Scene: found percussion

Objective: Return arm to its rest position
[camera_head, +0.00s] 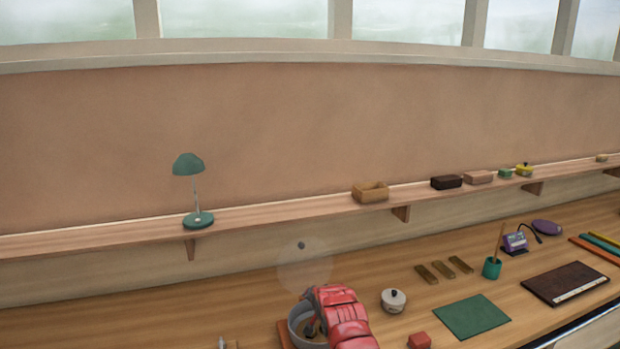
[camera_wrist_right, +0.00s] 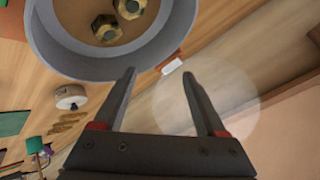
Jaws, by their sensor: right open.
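My right arm (camera_head: 342,318), red, reaches in from the bottom middle of the head view, partly in front of a grey round pot (camera_head: 296,322). In the right wrist view my right gripper (camera_wrist_right: 160,74) is open, its two dark fingers apart with nothing between them. The grey pot (camera_wrist_right: 50,50) is just beyond the fingertips, with brass hex nuts (camera_wrist_right: 105,28) inside. A clear round see-through disc, like a glass lid (camera_head: 305,270), shows behind the pot; a dark knob is near its top.
A white lidded jar (camera_head: 393,300) and a red block (camera_head: 419,340) stand right of my arm. Farther right are a green mat (camera_head: 472,317), brass bars (camera_head: 443,269), a green cup (camera_head: 492,268) and a dark board (camera_head: 565,283). A shelf (camera_head: 290,207) with a green lamp (camera_head: 190,185) runs behind.

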